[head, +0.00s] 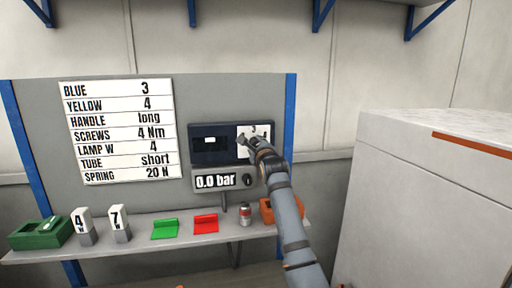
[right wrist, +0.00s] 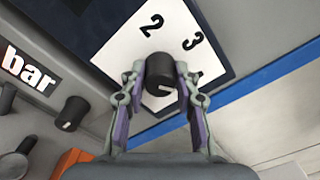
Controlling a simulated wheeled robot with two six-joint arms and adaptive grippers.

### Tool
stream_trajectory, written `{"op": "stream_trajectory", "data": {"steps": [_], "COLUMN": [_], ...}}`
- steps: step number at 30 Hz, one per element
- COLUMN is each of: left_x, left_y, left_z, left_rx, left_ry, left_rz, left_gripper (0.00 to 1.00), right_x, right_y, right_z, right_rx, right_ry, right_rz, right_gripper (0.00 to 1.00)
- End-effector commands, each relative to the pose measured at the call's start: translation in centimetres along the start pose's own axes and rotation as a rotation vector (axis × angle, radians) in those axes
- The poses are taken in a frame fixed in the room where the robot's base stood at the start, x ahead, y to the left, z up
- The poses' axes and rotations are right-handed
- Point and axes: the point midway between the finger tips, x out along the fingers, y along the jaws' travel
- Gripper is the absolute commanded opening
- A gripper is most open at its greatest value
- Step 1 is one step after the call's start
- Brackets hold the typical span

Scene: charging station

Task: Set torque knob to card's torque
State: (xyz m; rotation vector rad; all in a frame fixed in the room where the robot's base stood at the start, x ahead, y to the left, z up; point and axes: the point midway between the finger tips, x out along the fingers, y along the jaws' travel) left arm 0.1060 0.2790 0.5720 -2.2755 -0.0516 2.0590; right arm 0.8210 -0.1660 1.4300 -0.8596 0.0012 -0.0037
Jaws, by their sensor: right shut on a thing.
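The white card (head: 122,131) hangs on the grey panel at the left in the head view. Its screws row reads 4 Nm. The torque knob (right wrist: 160,70) is a dark round knob on a white dial plate (right wrist: 130,48) with the numbers 2 and 3 visible in the right wrist view. The plate also shows in the head view (head: 244,132), partly covered by my gripper. My right gripper (right wrist: 160,80) is shut on the knob, one finger on each side. A short pale mark shows on the knob; which number it points at I cannot tell. My left gripper is not in view.
A white cabinet (head: 425,200) stands right.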

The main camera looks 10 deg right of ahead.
Motion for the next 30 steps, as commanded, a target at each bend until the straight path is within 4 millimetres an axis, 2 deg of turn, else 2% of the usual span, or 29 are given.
{"op": "stream_trajectory", "data": {"steps": [9,23,24,28,30], "left_x": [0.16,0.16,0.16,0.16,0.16], "left_y": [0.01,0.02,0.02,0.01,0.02], "left_z": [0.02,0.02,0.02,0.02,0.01], "left_rx": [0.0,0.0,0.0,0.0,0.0], "left_ry": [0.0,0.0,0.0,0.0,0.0], "left_rz": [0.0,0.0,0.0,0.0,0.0], "left_gripper": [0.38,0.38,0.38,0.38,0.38], "right_x": [0.03,0.04,0.04,0.03,0.02], "right_y": [0.22,0.25,0.25,0.18,0.15], "right_z": [-0.17,-0.18,-0.18,-0.13,-0.1], "right_rx": [0.081,0.091,0.09,0.09,0.09], "right_ry": [0.003,0.004,0.004,0.003,0.002], "right_rz": [0.004,0.005,0.005,0.003,0.003], "right_gripper": [0.0,0.0,0.36,0.54,0.54]}}
